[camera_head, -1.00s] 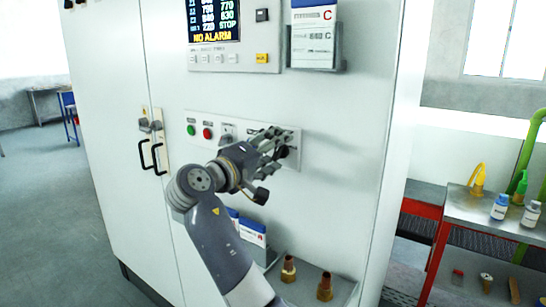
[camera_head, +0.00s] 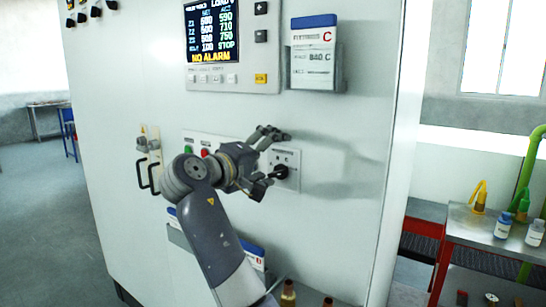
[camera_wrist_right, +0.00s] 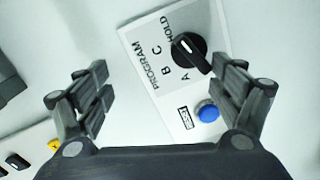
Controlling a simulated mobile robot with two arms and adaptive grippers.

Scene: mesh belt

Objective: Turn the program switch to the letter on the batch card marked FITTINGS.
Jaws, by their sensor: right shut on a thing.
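The program switch (camera_head: 281,172) is a black knob on a white panel of the cabinet. In the right wrist view the knob (camera_wrist_right: 190,52) has A, B, C and HOLD around it; its white mark points to the upper left, nearer HOLD than C. My right gripper (camera_head: 265,162) is at the switch, shut on it, though its fingers look well apart. In the wrist view the gripper (camera_wrist_right: 163,92) has its right finger overlapping the knob's edge. The batch card (camera_head: 313,55) above has a blue top, reads FITTINGS and shows a red C. My left gripper is out of view.
A blue button (camera_wrist_right: 207,111) sits beside the knob. A display (camera_head: 213,32) reading NO ALARM is above. Green and red buttons lie left on the panel. More blue-topped cards (camera_head: 252,254) and brass fittings (camera_head: 288,290) are below. A bench with bottles (camera_head: 503,225) stands right.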

